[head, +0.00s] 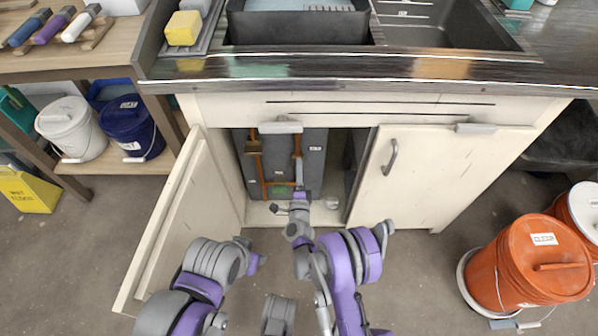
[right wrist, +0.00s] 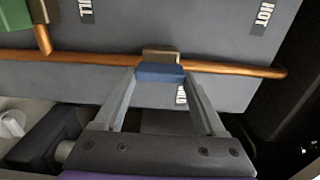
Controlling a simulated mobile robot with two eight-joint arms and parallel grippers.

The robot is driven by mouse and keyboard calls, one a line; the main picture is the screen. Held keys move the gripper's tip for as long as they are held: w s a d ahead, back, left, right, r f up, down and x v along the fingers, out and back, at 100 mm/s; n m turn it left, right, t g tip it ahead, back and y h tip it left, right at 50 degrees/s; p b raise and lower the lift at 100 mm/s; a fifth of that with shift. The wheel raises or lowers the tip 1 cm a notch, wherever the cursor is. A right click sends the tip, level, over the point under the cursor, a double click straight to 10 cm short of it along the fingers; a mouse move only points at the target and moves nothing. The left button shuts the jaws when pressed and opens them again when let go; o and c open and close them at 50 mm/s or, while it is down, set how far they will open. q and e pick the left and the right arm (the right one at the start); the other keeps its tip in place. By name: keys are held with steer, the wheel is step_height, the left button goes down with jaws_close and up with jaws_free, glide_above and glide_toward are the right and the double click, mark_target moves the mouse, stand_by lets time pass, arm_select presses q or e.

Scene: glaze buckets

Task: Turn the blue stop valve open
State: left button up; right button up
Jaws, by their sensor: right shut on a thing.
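The blue stop valve (right wrist: 160,74) sits on a horizontal copper pipe, with a tan-brown block behind it, in the right wrist view. My right gripper (right wrist: 161,80) is shut on the blue valve handle, one finger at each end. In the head view my right gripper (head: 299,184) reaches into the open cabinet (head: 228,180) under the sink; the valve itself is hidden or too small to tell there. My left gripper (head: 257,263) is outside the cabinet beside the open left door; its fingers do not show clearly.
A yellow sign (head: 28,190) stands at far left.

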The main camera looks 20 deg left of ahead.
steer(key=shift+a, duration=0.1)
steer(key=o, duration=1.3)
steer(key=shift+s, duration=0.1)
